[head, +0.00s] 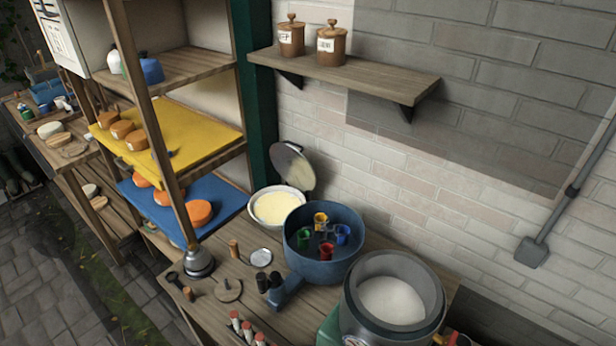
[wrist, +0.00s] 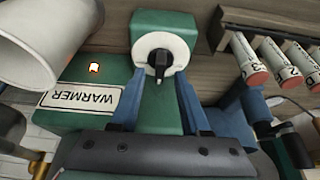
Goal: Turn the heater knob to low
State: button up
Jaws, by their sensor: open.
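The heater is a green box with a white "WARMER" label (wrist: 82,98) and a small lit orange lamp (wrist: 95,68) in the wrist view. Its black heater knob (wrist: 160,60) sits on a round white dial (wrist: 146,44), with its narrow end toward the bottom of the picture. Dial marks are too small to read. In the head view a green corner of the heater (head: 328,326) shows beside the grey pot; knob and gripper are not visible there.
Several red-ended tubes in a rack (wrist: 246,60) lie close right of the dial. They also show at the bench front (head: 247,330). A grey pot (head: 434,300) of white contents stands by the heater. A blue tub (head: 290,238) with coloured cups stands behind.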

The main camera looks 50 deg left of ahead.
jog(key=b+v, duration=0.1)
jog(key=v, duration=1)
jog(key=shift+s, duration=0.2)
jog(key=shift+d+r, duration=0.1)
jog(key=shift+r, duration=0.05)
